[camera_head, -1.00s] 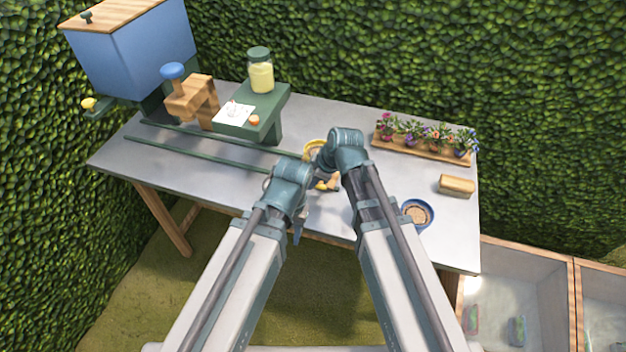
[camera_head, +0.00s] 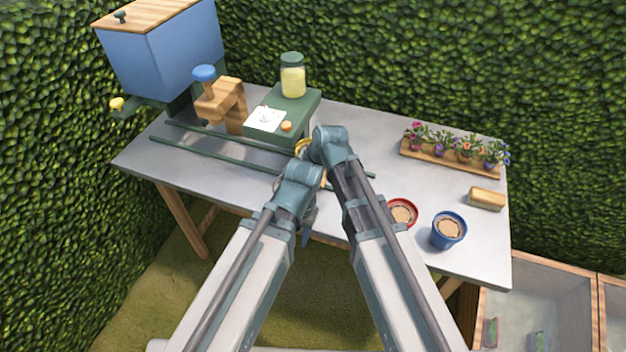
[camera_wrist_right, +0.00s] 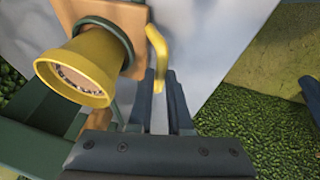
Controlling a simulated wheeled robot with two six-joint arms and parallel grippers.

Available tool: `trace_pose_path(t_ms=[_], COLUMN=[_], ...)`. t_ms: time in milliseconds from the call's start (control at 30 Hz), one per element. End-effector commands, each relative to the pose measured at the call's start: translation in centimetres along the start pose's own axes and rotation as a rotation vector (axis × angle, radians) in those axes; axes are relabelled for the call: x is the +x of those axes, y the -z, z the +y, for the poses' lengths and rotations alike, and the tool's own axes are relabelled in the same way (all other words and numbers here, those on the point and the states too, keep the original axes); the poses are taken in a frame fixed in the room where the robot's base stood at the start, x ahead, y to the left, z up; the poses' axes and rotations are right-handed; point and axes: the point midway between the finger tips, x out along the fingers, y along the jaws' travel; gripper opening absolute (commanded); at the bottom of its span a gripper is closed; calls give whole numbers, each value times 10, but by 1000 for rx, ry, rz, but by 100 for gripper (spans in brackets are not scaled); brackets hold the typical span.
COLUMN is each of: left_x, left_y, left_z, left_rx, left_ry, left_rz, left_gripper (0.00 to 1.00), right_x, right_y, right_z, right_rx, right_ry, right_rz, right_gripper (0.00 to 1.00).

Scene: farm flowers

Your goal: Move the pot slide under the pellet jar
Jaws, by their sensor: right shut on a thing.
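The pot slide (camera_wrist_right: 131,18) is a wooden block carrying a tilted-looking yellow pot (camera_wrist_right: 82,68) in a dark ring, with a curved yellow handle (camera_wrist_right: 157,48). My right gripper (camera_wrist_right: 163,82) is shut on that handle in the right wrist view. In the head view my arms hide most of the slide; a bit of yellow shows beside the right end of the green stand. The pellet jar (camera_head: 293,80), clear with yellow contents and a green lid, stands on the green stand (camera_head: 309,103). My left gripper's fingers are not clearly visible in the head view.
Green rails (camera_head: 215,165) run along the table (camera_head: 375,125). A blue hopper (camera_head: 165,50) and a wooden block with a blue knob (camera_head: 204,74) stand left. A red pot (camera_head: 403,227), blue pot (camera_head: 449,245), flower tray (camera_head: 450,165) and small wooden block (camera_head: 487,198) are right.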

Motion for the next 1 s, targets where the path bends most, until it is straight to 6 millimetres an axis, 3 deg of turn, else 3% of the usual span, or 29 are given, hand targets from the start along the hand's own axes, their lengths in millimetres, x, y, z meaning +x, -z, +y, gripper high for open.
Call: trace_pose_path(t_ms=[400,433,600,1000], left_x=[0,0,0,-4], left_y=[0,0,0,0], left_z=[0,0,0,0], left_rx=[0,0,0,0], left_ry=[0,0,0,0], left_rz=[0,0,0,0], left_gripper=[45,45,45,45], right_x=[2,2,2,-2], right_y=[5,5,5,5], right_z=[0,0,0,0], right_rx=[1,1,1,1], right_ry=[0,0,0,0], right_rz=[0,0,0,0], right_gripper=[0,21,47,47])
